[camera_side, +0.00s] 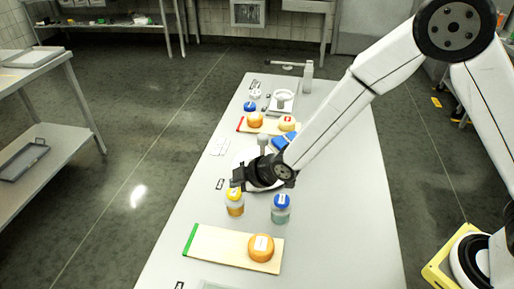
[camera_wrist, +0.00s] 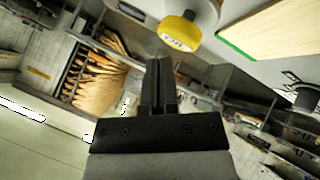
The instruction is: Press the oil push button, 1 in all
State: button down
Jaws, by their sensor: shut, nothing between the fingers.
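My gripper (camera_side: 237,183) is shut and empty, held over the middle of the table. In the wrist view my two fingers (camera_wrist: 159,62) are pressed together. A jar with a yellow top (camera_side: 235,202) stands just below the fingertips in the side view. Its yellow labelled top (camera_wrist: 180,34) shows above and right of the fingertips in the wrist view, apart from them. A blue-topped jar (camera_side: 281,209) stands to its right. A blue-topped item (camera_side: 250,106) is at the far end. The labels are too small to read, so I cannot tell which is the oil button.
A green-edged board (camera_side: 210,250) with an orange cheese wheel (camera_side: 261,247) lies at the near end. A red-edged board (camera_side: 242,126) with another wheel (camera_side: 255,119) lies farther back. A white plate (camera_side: 240,160) is partly hidden behind my gripper. The table's right side (camera_side: 350,220) is clear.

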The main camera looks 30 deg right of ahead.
aim_at(238, 192)
jog(key=shift+f, duration=0.2)
jog(key=shift+f, duration=0.25)
jog(key=shift+f, duration=0.9)
dwell(1.8)
jog(key=shift+r, duration=1.35)
jog(key=shift+r, duration=0.1)
jog(key=shift+r, duration=2.4)
